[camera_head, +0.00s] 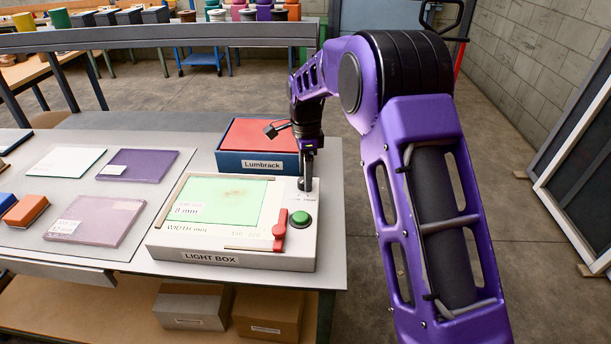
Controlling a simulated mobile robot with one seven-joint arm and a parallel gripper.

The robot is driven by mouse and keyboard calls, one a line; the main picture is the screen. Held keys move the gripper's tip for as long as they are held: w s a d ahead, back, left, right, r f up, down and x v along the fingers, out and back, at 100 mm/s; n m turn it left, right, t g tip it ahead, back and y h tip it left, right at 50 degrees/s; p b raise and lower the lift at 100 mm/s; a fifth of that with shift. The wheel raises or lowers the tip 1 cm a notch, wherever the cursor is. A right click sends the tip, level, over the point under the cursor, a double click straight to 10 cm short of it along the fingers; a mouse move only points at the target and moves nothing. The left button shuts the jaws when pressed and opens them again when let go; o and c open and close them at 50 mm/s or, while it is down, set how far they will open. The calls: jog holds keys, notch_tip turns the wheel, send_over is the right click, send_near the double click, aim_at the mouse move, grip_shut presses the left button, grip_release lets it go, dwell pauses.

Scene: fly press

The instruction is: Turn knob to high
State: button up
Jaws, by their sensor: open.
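The light box (232,258) is a pale panel on the table with a lit green screen (222,200). A small dark knob (304,187) sits at its back right corner, with small lettering that I cannot read around it. My gripper (308,178) points down right at the knob, its fingers open. The fingers hide part of the knob, and I cannot tell whether they touch it or which way it is set. A green button (299,218) and a red lever (281,230) are on the box in front of the knob.
A blue box with a red top, labelled Lumbrack (262,163), stands close behind the light box and my gripper. Coloured sheets (137,164) and orange blocks (26,209) lie to the left. The table's right edge is near the knob.

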jog(key=shift+f, duration=0.25)
grip_shut()
jog(key=shift+n, duration=0.3)
jog(key=n+p, duration=0.2)
jog(key=n, duration=0.3)
jog(key=shift+r+n, duration=0.1)
jog(key=shift+n, duration=0.2)
jog(key=n+p, duration=0.1)
jog(key=n, duration=0.4)
jog(key=shift+w+a+n, duration=0.1)
jog(key=shift+a+n, duration=0.05)
jog(key=shift+n, duration=0.15)
dwell(0.5)
